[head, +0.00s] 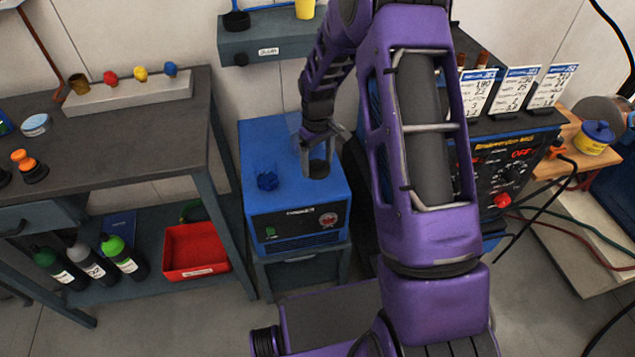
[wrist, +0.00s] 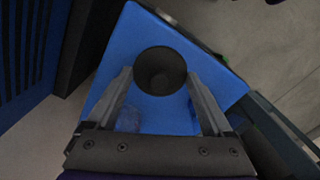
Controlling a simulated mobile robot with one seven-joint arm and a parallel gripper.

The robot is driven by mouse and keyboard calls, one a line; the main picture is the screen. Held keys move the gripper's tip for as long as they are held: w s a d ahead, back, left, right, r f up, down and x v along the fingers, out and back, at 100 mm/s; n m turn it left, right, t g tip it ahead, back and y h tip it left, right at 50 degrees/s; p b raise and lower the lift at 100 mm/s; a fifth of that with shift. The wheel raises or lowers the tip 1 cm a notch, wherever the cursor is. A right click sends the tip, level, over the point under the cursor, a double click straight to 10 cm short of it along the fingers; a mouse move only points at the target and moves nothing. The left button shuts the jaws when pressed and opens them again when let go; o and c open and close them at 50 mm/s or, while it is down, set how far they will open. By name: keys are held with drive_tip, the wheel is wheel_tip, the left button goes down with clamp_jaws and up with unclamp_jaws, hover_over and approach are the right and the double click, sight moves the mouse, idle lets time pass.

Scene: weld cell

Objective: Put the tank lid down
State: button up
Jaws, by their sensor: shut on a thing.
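My gripper (head: 319,160) is over the top of the blue tank unit (head: 297,226), fingers pointing down. It is shut on a dark, round, cup-like piece, which I take to be the tank lid (head: 318,169). In the wrist view the lid (wrist: 160,70) is a dark disc with a darker centre between the two fingertips (wrist: 160,77). The blue top (wrist: 225,82) lies behind it. I cannot tell whether the lid touches that top. A dark blue lobed knob (head: 267,181) sits on the unit's top, left of my gripper.
The welder (head: 505,170) with cards on top stands at the right. A grey workbench (head: 120,130) is at the left, with a red bin (head: 193,250) and several bottles on its lower shelf. The blue top has free room left of and in front of the gripper.

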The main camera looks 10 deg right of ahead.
sight(317, 187)
drive_tip(key=shift+f+b, duration=0.4)
drive_tip(key=shift+f, duration=2.9)
drive_tip(key=shift+f, duration=0.1)
drive_tip(key=o, duration=1.1)
wheel_tip(317, 187, up, 12)
drive_tip(key=shift+r+p, duration=0.1)
drive_tip(key=shift+p, duration=0.85)
